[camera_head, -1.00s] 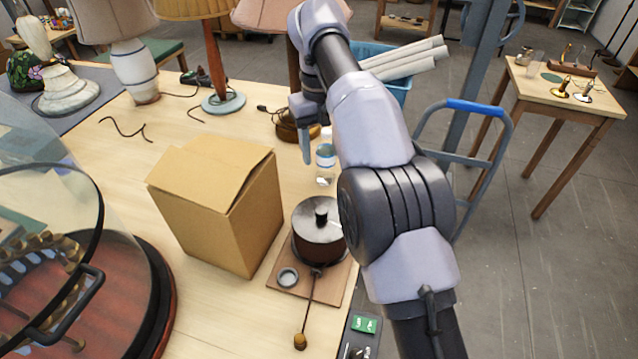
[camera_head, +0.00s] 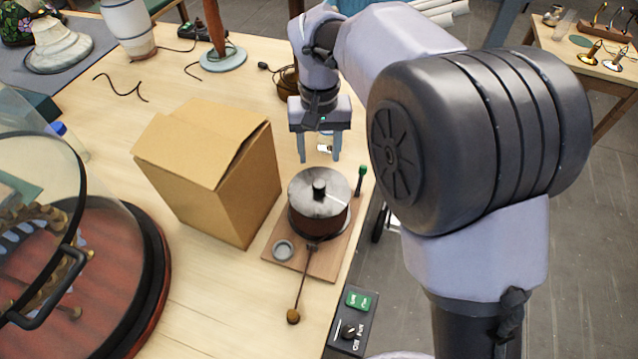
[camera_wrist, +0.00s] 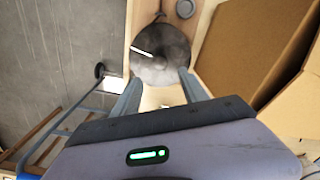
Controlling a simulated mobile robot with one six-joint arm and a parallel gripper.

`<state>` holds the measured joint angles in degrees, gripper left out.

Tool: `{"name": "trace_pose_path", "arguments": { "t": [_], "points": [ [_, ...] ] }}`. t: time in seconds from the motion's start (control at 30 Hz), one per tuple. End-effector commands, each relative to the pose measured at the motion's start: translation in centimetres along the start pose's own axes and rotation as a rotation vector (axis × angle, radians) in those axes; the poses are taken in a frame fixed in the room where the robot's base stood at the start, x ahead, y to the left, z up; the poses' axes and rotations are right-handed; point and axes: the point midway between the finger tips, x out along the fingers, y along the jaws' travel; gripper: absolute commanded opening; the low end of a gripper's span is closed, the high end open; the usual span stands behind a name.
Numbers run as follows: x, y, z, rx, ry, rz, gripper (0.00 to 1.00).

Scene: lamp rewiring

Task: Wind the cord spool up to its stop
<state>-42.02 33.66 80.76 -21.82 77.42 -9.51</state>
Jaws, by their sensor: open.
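The cord spool (camera_head: 319,204) is a dark round drum with a grey metal top and a black knob (camera_head: 319,188) in its middle. It stands on a wooden board (camera_head: 325,262). A cord with a brown end piece (camera_head: 293,316) runs from it toward the front. My gripper (camera_head: 320,160) is open, fingers pointing down, behind and above the spool, with nothing seen between the fingers. In the wrist view the spool's top (camera_wrist: 160,55) lies beyond the fingertips (camera_wrist: 160,78), with a pale streak on it; the knob is hard to make out there.
A cardboard box (camera_head: 212,170) stands close left of the spool. A small grey ring (camera_head: 283,250) lies on the board, and a green-topped lever (camera_head: 361,176) stands at its back right. A glass dome (camera_head: 40,230) is at left. A switch box (camera_head: 350,322) sits at the front edge.

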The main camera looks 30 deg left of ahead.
Motion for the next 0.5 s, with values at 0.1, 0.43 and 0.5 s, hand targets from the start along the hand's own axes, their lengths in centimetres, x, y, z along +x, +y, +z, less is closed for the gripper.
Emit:
{"name": "trace_pose_path", "arguments": {
  "t": [0.1, 0.43, 0.5],
  "points": [
    [4.3, 0.0, 0.0, 0.001, -0.003, 0.001, 0.51],
    [10.7, 0.0, 0.0, 0.003, -0.001, 0.001, 0.51],
    [11.0, 0.0, 0.0, 0.003, 0.0, 0.0, 0.51]
  ]
}}
